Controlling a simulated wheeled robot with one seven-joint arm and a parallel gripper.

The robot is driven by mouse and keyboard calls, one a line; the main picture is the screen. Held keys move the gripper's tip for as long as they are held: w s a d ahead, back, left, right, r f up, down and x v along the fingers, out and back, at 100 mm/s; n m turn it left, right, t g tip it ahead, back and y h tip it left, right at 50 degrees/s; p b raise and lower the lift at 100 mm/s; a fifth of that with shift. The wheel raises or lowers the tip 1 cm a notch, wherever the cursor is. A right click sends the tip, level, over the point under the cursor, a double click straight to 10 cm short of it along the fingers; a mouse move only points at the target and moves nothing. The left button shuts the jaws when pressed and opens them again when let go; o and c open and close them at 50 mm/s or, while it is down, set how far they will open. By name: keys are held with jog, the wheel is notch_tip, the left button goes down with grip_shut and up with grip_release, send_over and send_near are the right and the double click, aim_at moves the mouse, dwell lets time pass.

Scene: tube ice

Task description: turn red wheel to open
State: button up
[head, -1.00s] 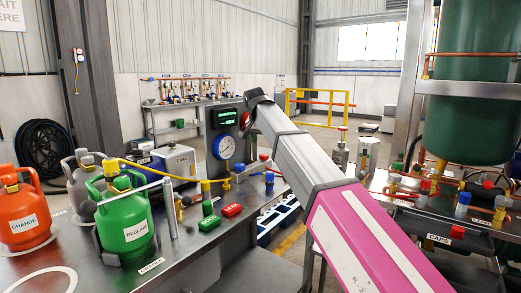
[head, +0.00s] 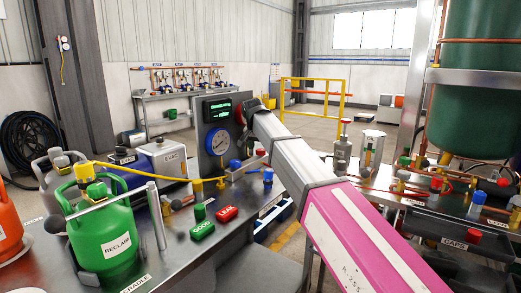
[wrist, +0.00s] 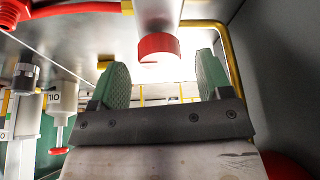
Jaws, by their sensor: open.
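In the wrist view, my gripper (wrist: 162,78) is open, with its two green pads apart and nothing held. A red, ridged round wheel or cap (wrist: 158,46) on the end of a pale cylinder shows in the gap between the pads, near the fingertips. I cannot tell whether it lies between the pads or just beyond them. In the head view, my arm reaches to the gauge panel (head: 207,150), and its end hides my fingers. Part of a red round thing (head: 240,112) shows there at the panel's right edge.
A red-topped grey valve body (head: 344,146) stands right of my arm. In the wrist view, a yellow pipe (wrist: 228,50) and dark wall (wrist: 275,80) are close on the right.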

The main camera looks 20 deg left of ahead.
jog(key=shift+x, duration=0.8)
jog(key=shift+c, duration=0.3)
jog(key=c, duration=0.9)
jog(key=shift+o, duration=0.2)
